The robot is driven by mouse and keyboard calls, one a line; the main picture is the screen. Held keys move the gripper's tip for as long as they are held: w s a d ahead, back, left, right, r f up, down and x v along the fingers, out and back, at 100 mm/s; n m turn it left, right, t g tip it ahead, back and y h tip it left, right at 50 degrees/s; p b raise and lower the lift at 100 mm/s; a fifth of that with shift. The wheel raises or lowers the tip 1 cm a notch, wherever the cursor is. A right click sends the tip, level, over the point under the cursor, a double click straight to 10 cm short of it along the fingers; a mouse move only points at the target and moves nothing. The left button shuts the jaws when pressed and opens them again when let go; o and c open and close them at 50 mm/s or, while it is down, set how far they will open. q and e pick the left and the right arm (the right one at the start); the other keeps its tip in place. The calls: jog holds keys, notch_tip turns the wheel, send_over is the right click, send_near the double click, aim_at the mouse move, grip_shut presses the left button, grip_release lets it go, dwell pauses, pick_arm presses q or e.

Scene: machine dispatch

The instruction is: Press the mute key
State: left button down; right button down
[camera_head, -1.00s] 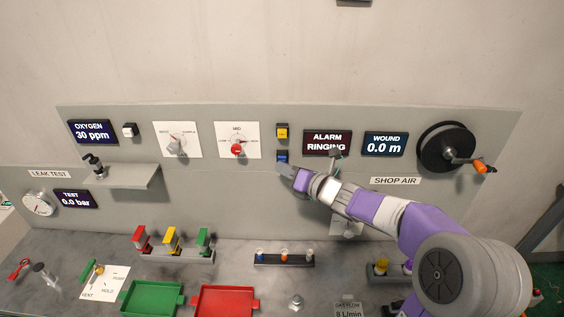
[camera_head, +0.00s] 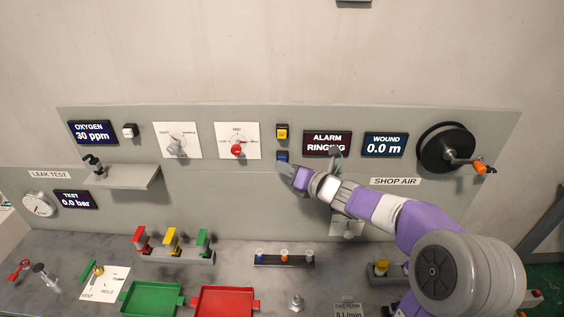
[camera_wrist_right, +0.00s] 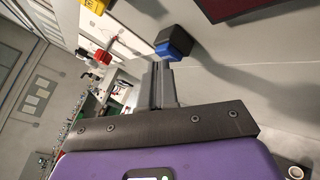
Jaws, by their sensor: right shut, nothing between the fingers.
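A blue key (camera_head: 282,156) sits on the grey wall panel below a yellow key (camera_head: 282,132), left of the alarm display (camera_head: 327,143), which reads ALARM RINGING. I cannot read the lettering on the keys, so which is the mute key is not clear. My right gripper (camera_head: 282,167) is shut and empty, its tips just below the blue key in the head view. In the right wrist view the shut fingers (camera_wrist_right: 162,68) point at the blue key (camera_wrist_right: 173,43), very close to its lower side; I cannot tell whether they touch. My left gripper is not in view.
The red-knob dial (camera_head: 238,139) is to the left and the WOUND display (camera_head: 385,145) to the right. A reel with a crank (camera_head: 447,147) is farther right. Below, the bench carries a green tray (camera_head: 152,314), a red tray (camera_head: 225,288) and a small rack (camera_head: 284,260).

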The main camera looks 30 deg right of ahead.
dwell(0.6)
jog(key=shift+s+a+b, duration=0.4)
jog(key=shift+s+b, duration=0.15)
jog(key=shift+s, duration=0.15)
jog(key=shift+s+a+b, duration=0.35)
jog(key=shift+s+a, duration=0.1)
jog(key=shift+s, duration=0.25)
jog(key=shift+s+a+b, duration=0.35)
jog(key=shift+s+a, duration=0.1)
jog(key=shift+s, duration=0.3)
jog(key=shift+s+a+b, duration=0.35)
jog(key=shift+s+a, duration=0.1)
jog(key=shift+s, duration=0.25)
